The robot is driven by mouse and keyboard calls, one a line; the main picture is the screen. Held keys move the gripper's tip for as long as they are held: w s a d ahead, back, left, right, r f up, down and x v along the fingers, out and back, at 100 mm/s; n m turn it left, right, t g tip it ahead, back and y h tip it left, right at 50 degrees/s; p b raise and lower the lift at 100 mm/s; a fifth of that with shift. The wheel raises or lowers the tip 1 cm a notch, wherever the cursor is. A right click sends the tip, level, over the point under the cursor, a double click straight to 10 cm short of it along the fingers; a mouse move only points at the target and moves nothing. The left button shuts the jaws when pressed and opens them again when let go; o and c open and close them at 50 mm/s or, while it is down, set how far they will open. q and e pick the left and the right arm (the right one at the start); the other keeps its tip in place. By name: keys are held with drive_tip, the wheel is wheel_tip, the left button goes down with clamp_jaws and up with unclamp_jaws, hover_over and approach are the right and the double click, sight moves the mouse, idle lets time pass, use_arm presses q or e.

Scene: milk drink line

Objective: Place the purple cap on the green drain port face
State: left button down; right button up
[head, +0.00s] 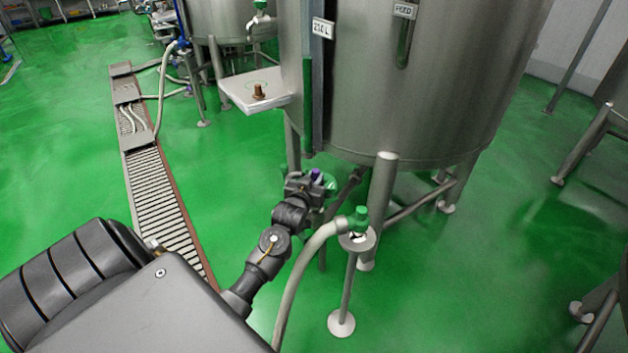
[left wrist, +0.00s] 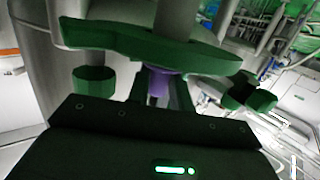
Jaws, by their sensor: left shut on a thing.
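The purple cap (head: 316,173) is between the fingers of my left gripper (head: 312,181), under the near side of the large steel tank. In the left wrist view the cap (left wrist: 158,86) sits between the dark fingers, partly hidden by them. The green drain port face (head: 330,184) is just beyond the gripper, mostly hidden by it. In the left wrist view the green face (left wrist: 150,47) spans directly in front of the cap. The cap's far end is up against it or very close; I cannot tell whether they touch squarely.
The steel tank (head: 430,85) and its leg (head: 382,205) stand right beside the gripper. A stand with a green-topped fitting (head: 360,216) and a grey hose (head: 300,270) is close on the right. A small shelf (head: 238,97) juts out above.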

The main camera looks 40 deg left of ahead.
use_arm(q)
drive_tip(key=shift+f, duration=0.1)
drive_tip(key=shift+f, duration=0.55)
use_arm(e)
drive_tip(key=shift+r, duration=0.15)
use_arm(q)
drive_tip(key=c, duration=1.3)
unclamp_jaws()
drive_tip(key=shift+o, duration=0.2)
use_arm(e)
drive_tip(key=shift+r, duration=0.25)
use_arm(q)
drive_tip(key=shift+d+r, duration=0.1)
use_arm(e)
drive_tip(key=shift+s+f, duration=0.1)
drive_tip(key=shift+f, duration=0.05)
